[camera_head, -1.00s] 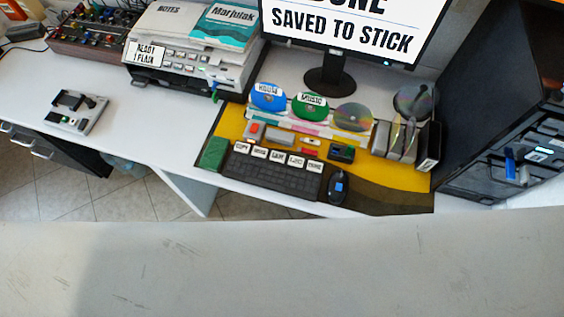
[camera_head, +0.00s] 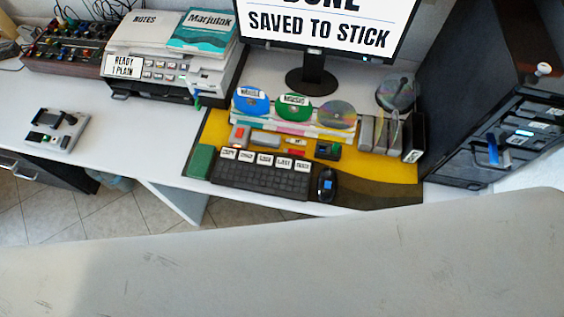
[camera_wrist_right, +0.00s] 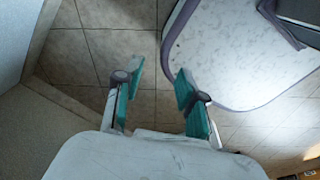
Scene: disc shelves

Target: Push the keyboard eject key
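The black keyboard (camera_head: 262,178) lies at the front of the yellow mat (camera_head: 375,172) on the white desk. Several white labelled keys run along its back edge; their lettering is too small to read surely, so I cannot tell which is eject. The monitor (camera_head: 320,28) behind it reads "SAVED TO STICK". My right gripper (camera_wrist_right: 158,95) shows in the right wrist view with its teal fingertips apart and nothing between them, above a tiled floor, away from the keyboard. My left gripper is in neither view.
A black mouse (camera_head: 326,186) sits right of the keyboard and a green block (camera_head: 200,161) left of it. Discs in a rack (camera_head: 294,122) stand behind. A printer (camera_head: 178,67) is at the left and a black tower (camera_head: 500,110) at the right.

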